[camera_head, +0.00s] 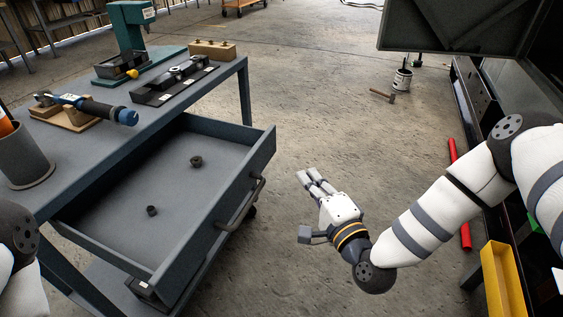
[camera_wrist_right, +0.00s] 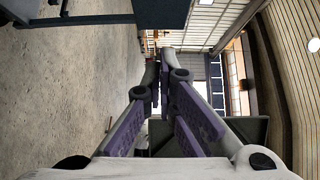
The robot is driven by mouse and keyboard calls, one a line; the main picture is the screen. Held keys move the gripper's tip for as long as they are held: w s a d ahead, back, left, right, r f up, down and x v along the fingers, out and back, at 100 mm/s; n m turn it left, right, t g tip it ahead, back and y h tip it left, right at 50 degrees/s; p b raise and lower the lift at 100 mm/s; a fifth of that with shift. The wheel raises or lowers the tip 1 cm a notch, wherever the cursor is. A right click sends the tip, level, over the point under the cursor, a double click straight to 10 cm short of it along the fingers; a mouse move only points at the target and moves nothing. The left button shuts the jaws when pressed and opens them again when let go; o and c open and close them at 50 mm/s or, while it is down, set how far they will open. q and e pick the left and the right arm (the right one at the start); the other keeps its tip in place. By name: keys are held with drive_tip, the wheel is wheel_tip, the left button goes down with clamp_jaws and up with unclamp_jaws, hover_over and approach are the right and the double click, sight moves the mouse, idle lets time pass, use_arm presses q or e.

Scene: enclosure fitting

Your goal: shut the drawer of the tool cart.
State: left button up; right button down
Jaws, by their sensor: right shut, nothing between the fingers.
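The tool cart (camera_head: 215,80) stands at the left in the head view. Its grey drawer (camera_head: 262,152) is pulled out toward the right and front. My right gripper (camera_head: 313,180) is shut and empty, to the right of the drawer front and apart from the handle. Its fingers also show together in the right wrist view (camera_wrist_right: 160,68). My left gripper is out of view; only part of my left arm shows at the lower left.
On the cart top are a green press (camera_head: 132,35), a blue-handled tool (camera_head: 100,108), a black fixture (camera_head: 172,82) and a grey cup (camera_head: 22,160). A yellow bin (camera_head: 503,282) and red bar (camera_head: 459,190) are at the right. A hammer (camera_head: 383,95) and can (camera_head: 402,80) sit on open floor.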

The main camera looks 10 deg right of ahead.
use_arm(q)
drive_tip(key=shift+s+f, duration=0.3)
use_arm(e)
drive_tip(key=shift+w+a, duration=0.7)
drive_tip(key=shift+w, duration=0.75)
drive_tip(key=shift+w+a, duration=0.75)
drive_tip(key=shift+w, duration=0.65)
drive_tip(key=shift+w+a, duration=0.7)
drive_tip(key=shift+w, duration=0.75)
drive_tip(key=shift+f, duration=0.1)
